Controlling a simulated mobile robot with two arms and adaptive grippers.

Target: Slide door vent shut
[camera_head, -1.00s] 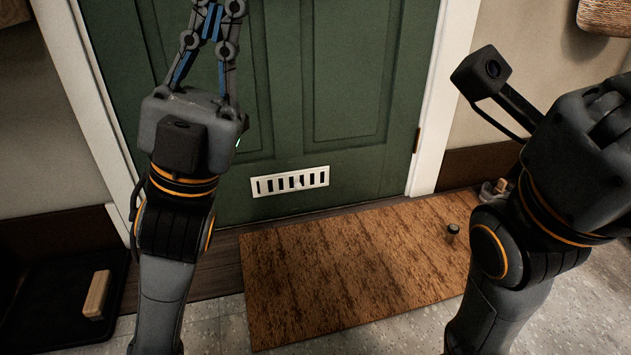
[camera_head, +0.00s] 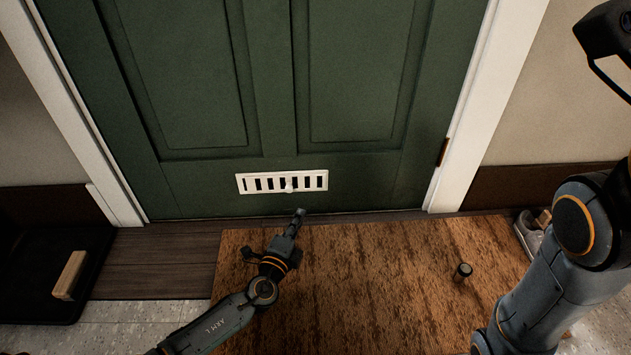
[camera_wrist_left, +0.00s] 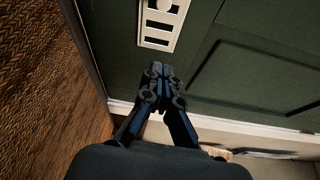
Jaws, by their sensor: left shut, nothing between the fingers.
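The white door vent (camera_head: 261,190) is set low in the green door (camera_head: 200,165). Its several upright slots show dark, and a small round white knob (camera_head: 290,187) stands out right of its middle. My left gripper (camera_head: 300,212) is shut and empty, just below and slightly right of the knob, apart from it in the picture. In the left wrist view the shut fingertips (camera_wrist_left: 160,68) are near one end of the vent (camera_wrist_left: 156,42); the knob (camera_wrist_left: 164,4) is at the top edge, partly cut off. My right arm is at the right edge; its fingers are out of view.
A brown doormat (camera_head: 390,260) lies before the door, with a small dark cylinder (camera_head: 463,272) on it. A black tray (camera_head: 30,300) with a wooden-topped block (camera_head: 70,275) is at left. A shoe (camera_head: 529,236) stands by the right door frame (camera_head: 462,150).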

